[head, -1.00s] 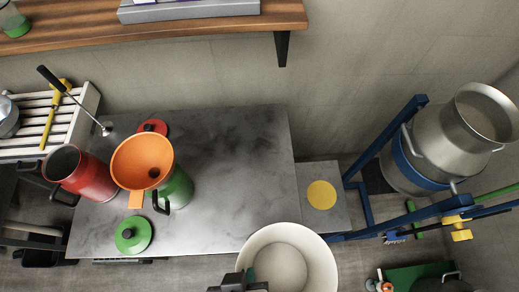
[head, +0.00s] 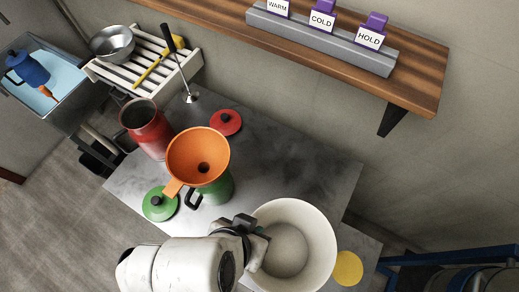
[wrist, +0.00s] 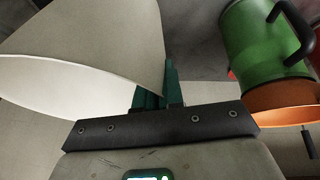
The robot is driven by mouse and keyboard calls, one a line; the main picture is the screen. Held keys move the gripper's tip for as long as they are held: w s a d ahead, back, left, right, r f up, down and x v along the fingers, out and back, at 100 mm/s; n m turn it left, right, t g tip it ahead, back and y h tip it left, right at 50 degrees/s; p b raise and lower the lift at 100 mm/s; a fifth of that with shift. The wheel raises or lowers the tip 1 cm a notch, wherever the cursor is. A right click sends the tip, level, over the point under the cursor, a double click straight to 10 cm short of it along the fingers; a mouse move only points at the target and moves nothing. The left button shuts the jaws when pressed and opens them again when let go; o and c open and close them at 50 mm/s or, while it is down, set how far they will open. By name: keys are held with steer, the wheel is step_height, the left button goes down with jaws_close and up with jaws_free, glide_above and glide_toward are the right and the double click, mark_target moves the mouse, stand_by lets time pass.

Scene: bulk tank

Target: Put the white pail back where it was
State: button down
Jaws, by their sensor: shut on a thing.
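The white pail (head: 318,225) is at the right end of the steel table (head: 300,170) in the head view, covering part of its edge. I look into its open top, and it is empty. My gripper (head: 262,240) is shut on the pail's left side. In the wrist view the pail's pale wall (wrist: 110,40) fills the upper left, and the dark green fingers (wrist: 160,90) pinch it. Whether the pail's base touches the table is hidden. A yellow disc (head: 348,268) lies on a grey surface just right of the pail.
Left of the pail stand a green can (head: 218,188) with an orange funnel (head: 190,150), and a red can (head: 150,135). A green lid (head: 158,205) and a red lid (head: 226,122) lie nearby. A wooden shelf (head: 420,75) overhangs behind. The table's back right is clear.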

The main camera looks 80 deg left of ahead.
steer(key=w+a+f+b, duration=0.2)
steer(key=a+f+b, duration=0.3)
steer(key=f+b, duration=0.3)
steer(key=shift+x, duration=0.95)
steer(key=shift+a, duration=0.1)
steer(key=shift+f, duration=0.15)
steer(key=c, duration=1.3)
jaws_free()
steer(key=shift+o, duration=0.2)
steer(key=p+v, duration=0.6)
steer(key=v, duration=0.6)
steer(key=shift+r, duration=0.2)
